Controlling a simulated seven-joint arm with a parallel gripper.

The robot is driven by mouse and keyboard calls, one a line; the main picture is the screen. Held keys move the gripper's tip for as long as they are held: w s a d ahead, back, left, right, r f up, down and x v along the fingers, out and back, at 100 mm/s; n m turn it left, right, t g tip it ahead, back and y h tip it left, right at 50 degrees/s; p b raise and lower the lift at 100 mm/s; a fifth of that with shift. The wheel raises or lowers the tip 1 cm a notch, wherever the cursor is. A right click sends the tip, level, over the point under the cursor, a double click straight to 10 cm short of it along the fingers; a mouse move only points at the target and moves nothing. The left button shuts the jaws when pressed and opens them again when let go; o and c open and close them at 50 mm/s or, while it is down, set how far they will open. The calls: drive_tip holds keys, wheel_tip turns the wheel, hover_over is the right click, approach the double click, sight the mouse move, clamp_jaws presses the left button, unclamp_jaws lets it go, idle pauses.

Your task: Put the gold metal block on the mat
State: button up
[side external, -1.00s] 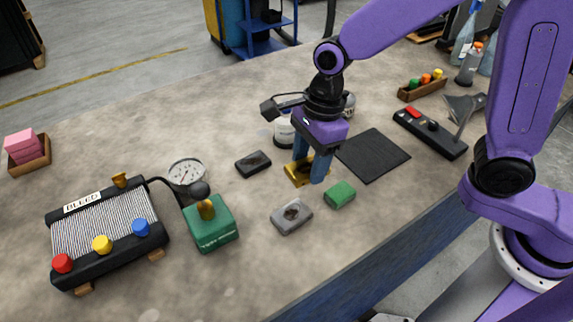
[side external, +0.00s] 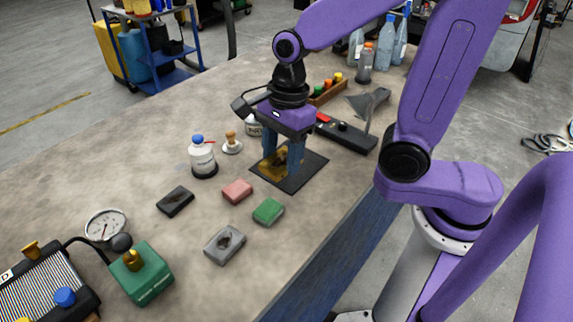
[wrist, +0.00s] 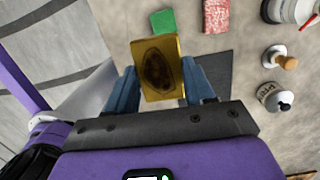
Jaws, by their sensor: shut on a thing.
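My gripper (side external: 282,164) is shut on the gold metal block (side external: 270,166), which has a dark patch on its face. The block is between the blue fingers, over the left part of the black mat (side external: 309,167). I cannot tell whether it touches the mat. In the wrist view the gold block (wrist: 172,48) sits between the fingertips of my gripper (wrist: 157,80), with part of the dark mat (wrist: 220,68) behind and to the right. The fingers hide part of the block and mat.
A red block (side external: 237,191), green block (side external: 268,210), grey block (side external: 225,244) and black block (side external: 175,201) lie left of the mat. A white bottle (side external: 202,158) and a wooden-handled stamp (side external: 232,143) stand behind. A black box with a red part (side external: 345,134) lies to the right.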

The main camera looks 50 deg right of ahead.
drive_tip(key=s+d, duration=0.3)
drive_tip(key=d, duration=0.4)
drive_tip(key=s+d, duration=0.3)
drive_tip(key=d, duration=0.4)
drive_tip(key=shift+n, duration=0.3)
drive_tip(key=w+f, duration=0.2)
drive_tip(key=w, duration=0.2)
drive_tip(key=w+f, duration=0.3)
drive_tip(key=w, duration=0.1)
drive_tip(key=w+a+f, duration=0.1)
drive_tip(key=w+f, duration=0.2)
drive_tip(key=w, duration=0.1)
drive_tip(key=shift+w+a+f, duration=0.1)
drive_tip(key=shift+w, duration=0.25)
drive_tip(key=shift+w+f, duration=0.65)
drive_tip(key=shift+f, duration=1.6)
drive_tip(key=o, duration=1.3)
drive_tip(key=shift+f, duration=0.15)
